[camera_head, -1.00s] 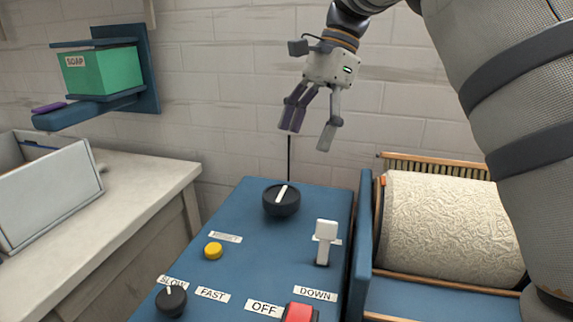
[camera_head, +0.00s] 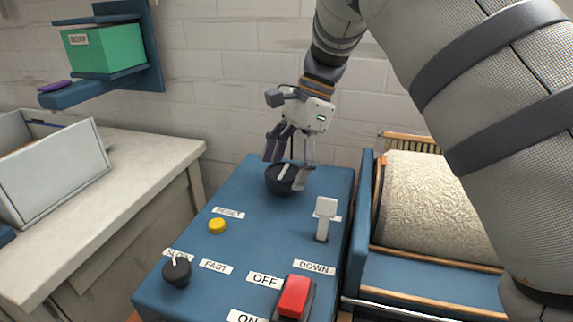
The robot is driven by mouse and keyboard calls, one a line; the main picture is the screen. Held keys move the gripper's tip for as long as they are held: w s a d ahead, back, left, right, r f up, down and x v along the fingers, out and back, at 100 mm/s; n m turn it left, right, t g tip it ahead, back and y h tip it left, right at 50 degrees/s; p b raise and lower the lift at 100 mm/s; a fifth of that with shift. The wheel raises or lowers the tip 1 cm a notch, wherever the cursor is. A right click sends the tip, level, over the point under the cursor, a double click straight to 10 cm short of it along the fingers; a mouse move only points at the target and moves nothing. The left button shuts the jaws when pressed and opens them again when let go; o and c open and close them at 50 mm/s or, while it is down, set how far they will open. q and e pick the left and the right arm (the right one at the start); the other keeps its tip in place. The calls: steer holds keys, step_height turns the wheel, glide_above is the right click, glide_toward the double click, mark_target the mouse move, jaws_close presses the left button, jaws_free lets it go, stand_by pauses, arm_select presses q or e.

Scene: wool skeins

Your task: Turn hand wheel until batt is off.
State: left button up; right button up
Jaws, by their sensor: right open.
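A black round knob (camera_head: 281,179) with a white bar on top stands at the back of the blue control box; it may be the hand wheel, but no label on it shows. My right gripper (camera_head: 286,172) is open and pointing down, with its fingers around the knob's far and right sides. I cannot tell whether they touch it. The cream, textured batt (camera_head: 415,205) lies wrapped on the drum at the right, and my right arm hides its right part. My left gripper is not in view.
The blue control box (camera_head: 250,232) carries a yellow RESET button (camera_head: 217,226), a black SLOW/FAST knob (camera_head: 176,271), a white lever (camera_head: 325,217) by DOWN and a red OFF/ON switch (camera_head: 294,297). A green soap box (camera_head: 103,52) sits on a wall shelf. A grey bin (camera_head: 55,175) stands on the left counter.

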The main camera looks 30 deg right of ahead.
steer(key=c, duration=1.2)
steer(key=shift+o, duration=0.2)
steer(key=shift+n, duration=0.3)
